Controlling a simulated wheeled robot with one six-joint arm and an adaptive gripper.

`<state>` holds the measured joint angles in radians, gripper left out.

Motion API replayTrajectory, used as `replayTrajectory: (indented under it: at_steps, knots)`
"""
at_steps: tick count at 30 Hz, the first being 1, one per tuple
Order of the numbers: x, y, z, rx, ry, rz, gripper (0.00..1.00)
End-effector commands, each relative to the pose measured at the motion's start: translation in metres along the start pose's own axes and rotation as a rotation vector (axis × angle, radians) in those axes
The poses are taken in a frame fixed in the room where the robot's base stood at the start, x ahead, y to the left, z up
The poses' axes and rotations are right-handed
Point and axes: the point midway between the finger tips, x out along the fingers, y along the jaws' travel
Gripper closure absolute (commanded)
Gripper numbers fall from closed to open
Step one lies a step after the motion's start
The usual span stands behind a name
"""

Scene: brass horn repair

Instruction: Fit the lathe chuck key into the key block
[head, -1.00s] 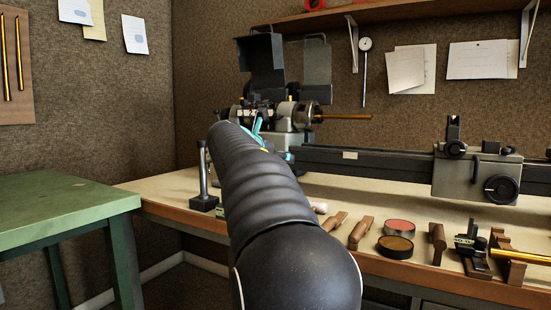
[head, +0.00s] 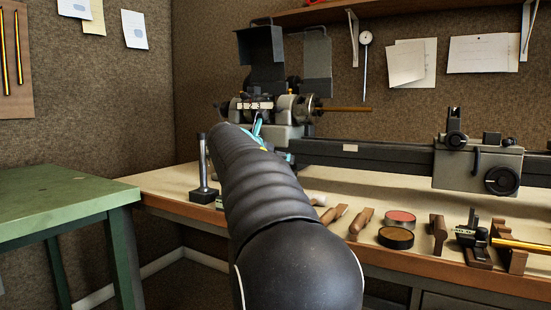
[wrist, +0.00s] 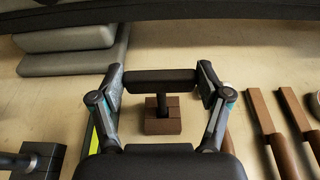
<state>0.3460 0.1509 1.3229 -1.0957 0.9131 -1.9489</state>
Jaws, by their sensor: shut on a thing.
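In the wrist view, my gripper (wrist: 160,85) is shut on the dark crossbar of the lathe chuck key (wrist: 150,76), one finger at each end. The key's dark stem runs from the bar toward the brown key block (wrist: 170,126). The stem overlaps the middle of the block in this view. I cannot tell whether its tip is in the block's hole or above it. In the head view, my arm hides the key and the block; only a bit of teal near my gripper shows by the lathe.
The lathe bed (head: 365,158) runs along the back of the bench (head: 160,185). A post on a black base (head: 204,195) stands left. Wooden-handled tools (head: 361,223), two round tins (head: 397,238) and a brass rod (head: 525,245) lie right. A green table (head: 60,195) stands further left.

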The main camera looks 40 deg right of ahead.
Motion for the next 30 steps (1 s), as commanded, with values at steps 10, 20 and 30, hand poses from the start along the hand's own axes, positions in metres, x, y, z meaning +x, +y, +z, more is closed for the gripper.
replayTrajectory:
  at_steps: [10,20,30]
  knots:
    - [0.003,0.000,-0.009,0.000,0.000,0.000,0.86]
    - [0.005,0.000,-0.017,0.000,0.000,0.000,0.86]
    - [0.006,0.000,-0.019,0.000,0.000,0.000,0.00]
